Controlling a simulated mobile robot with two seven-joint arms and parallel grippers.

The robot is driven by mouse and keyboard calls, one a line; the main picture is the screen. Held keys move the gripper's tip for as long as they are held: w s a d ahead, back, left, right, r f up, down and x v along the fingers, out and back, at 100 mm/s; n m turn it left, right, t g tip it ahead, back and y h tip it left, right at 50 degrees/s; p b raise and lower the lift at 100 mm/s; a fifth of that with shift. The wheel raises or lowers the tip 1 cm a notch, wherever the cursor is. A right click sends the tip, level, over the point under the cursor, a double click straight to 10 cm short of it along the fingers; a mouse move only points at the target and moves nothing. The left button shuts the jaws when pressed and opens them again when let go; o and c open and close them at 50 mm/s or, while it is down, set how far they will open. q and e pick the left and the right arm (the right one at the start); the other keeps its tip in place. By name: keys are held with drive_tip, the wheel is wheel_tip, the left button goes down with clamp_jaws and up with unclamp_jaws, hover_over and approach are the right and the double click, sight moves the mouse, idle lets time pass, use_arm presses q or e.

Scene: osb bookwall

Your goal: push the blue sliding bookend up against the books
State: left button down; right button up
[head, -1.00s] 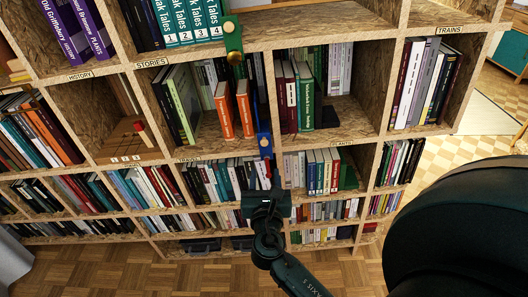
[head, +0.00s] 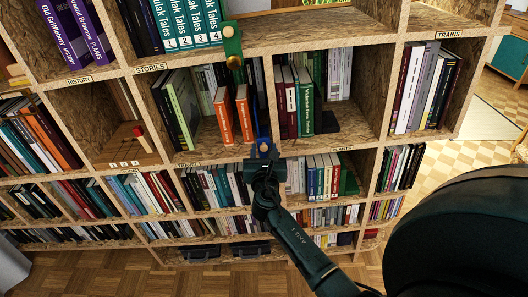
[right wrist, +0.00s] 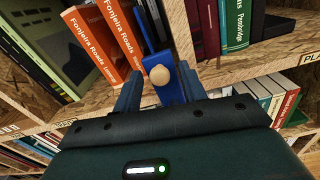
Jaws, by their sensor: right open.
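The blue sliding bookend (head: 264,148) stands at the front edge of the middle shelf, beside the right divider of its compartment. In the right wrist view, the blue bookend (right wrist: 181,88) shows a round wooden knob (right wrist: 160,76). My right gripper (head: 263,160) is at the bookend's lower front. Its open fingers (right wrist: 160,90) stand on either side of the blue front piece; contact cannot be told. Orange books (head: 232,115) stand to the left, with a gap of bare shelf before the bookend. Darker books stand farther back. My left gripper is not in view.
A green bookend (head: 232,44) with a knob hangs on the shelf above, over the same compartment. Maroon and green books (head: 296,102) stand just right of the divider. Full rows of books (head: 215,185) fill the shelves below.

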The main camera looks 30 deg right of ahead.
clamp_jaws()
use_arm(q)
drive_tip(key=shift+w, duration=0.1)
use_arm(e)
drive_tip(key=shift+a, duration=0.15)
